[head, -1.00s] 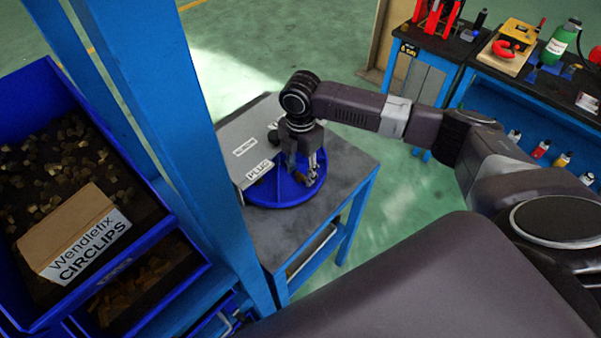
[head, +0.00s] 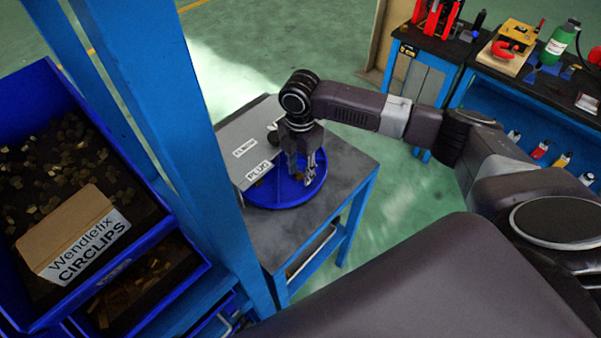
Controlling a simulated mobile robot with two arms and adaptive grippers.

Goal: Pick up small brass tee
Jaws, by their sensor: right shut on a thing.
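My right gripper (head: 304,169) points down over a round blue tray (head: 283,197) on a grey table. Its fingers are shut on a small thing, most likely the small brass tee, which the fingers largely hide. The fingertips are low over the right half of the tray. At this size I cannot tell whether the held piece touches the tray floor. My left gripper is not in view.
A grey box with PLUG and another label (head: 238,143) stands beside the tray. A blue post (head: 175,110) rises at the left. Blue bins hold loose metal pieces and a circlips box (head: 75,235). Tool benches (head: 490,60) stand at the back right.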

